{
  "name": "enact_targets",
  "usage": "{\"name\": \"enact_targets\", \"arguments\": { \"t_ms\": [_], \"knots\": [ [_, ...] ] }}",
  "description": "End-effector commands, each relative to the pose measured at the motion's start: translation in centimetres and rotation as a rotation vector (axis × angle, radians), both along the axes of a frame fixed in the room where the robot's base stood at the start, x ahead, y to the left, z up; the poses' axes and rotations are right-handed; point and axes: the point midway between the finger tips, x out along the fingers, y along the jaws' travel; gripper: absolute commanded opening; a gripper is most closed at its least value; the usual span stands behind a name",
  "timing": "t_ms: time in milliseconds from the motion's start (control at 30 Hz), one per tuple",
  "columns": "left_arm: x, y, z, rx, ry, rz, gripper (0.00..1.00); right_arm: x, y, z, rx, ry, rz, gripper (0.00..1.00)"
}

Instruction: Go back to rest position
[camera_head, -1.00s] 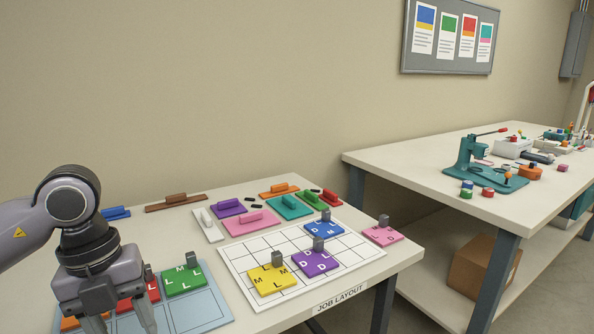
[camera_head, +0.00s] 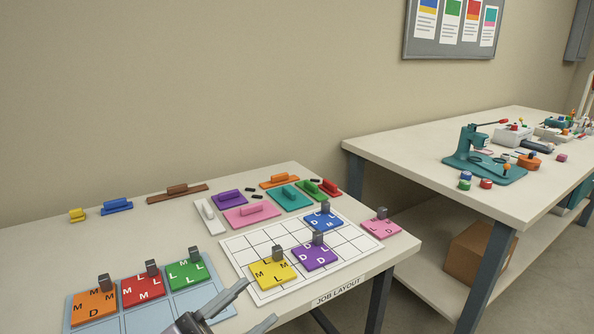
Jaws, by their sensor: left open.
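My left gripper (camera_head: 243,308) shows at the bottom edge, its two fingers apart and empty, in front of the job layout board (camera_head: 345,262). Only the fingers and part of its body are in frame. The white gridded board holds a yellow tile (camera_head: 272,275), a purple tile (camera_head: 321,257) and a blue tile (camera_head: 323,223). A pink tile (camera_head: 381,229) lies at its right edge. The light blue tray (camera_head: 150,322) at front left holds an orange tile (camera_head: 94,307), a red tile (camera_head: 143,290) and a green tile (camera_head: 186,276). My right gripper is out of view.
Several coloured handled blocks lie along the back of the table, among them a teal one (camera_head: 289,199) and a brown one (camera_head: 177,194). A second table (camera_head: 430,165) with a teal press (camera_head: 480,158) stands at right. A cardboard box (camera_head: 481,255) sits on its lower shelf.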

Motion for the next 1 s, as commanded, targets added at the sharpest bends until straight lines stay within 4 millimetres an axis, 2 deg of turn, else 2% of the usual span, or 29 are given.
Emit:
{"name": "enact_targets", "arguments": {
  "t_ms": [133, 233, 333, 400, 500, 600, 700, 1000],
  "knots": [
    [1.2, 4.0, -5.7, -0.061, 0.291, 0.267, 0.54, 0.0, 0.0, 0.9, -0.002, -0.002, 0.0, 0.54],
    [0.5, 6.8, -10.9, -0.057, 0.504, 0.427, 0.54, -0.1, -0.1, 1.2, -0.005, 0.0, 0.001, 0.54],
    [-1.8, 9.3, -16.5, -0.024, 0.73, 0.561, 0.54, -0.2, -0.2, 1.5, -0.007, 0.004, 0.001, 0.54],
    [-4.2, 10.7, -20.1, 0.009, 0.878, 0.63, 0.54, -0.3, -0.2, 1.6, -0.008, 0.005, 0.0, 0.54],
    [-7.7, 12.1, -24.0, 0.057, 1.055, 0.691, 0.54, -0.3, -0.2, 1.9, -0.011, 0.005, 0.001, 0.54],
    [-10.4, 12.9, -26.4, 0.092, 1.169, 0.722, 0.54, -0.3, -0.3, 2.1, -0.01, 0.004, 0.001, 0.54],
    [-11.9, 13.2, -27.5, 0.11, 1.228, 0.733, 0.54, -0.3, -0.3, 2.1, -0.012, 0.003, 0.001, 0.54],
    [-12.2, 13.3, -27.8, 0.116, 1.243, 0.735, 0.54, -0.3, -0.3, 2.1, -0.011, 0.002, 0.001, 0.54]
  ]
}}
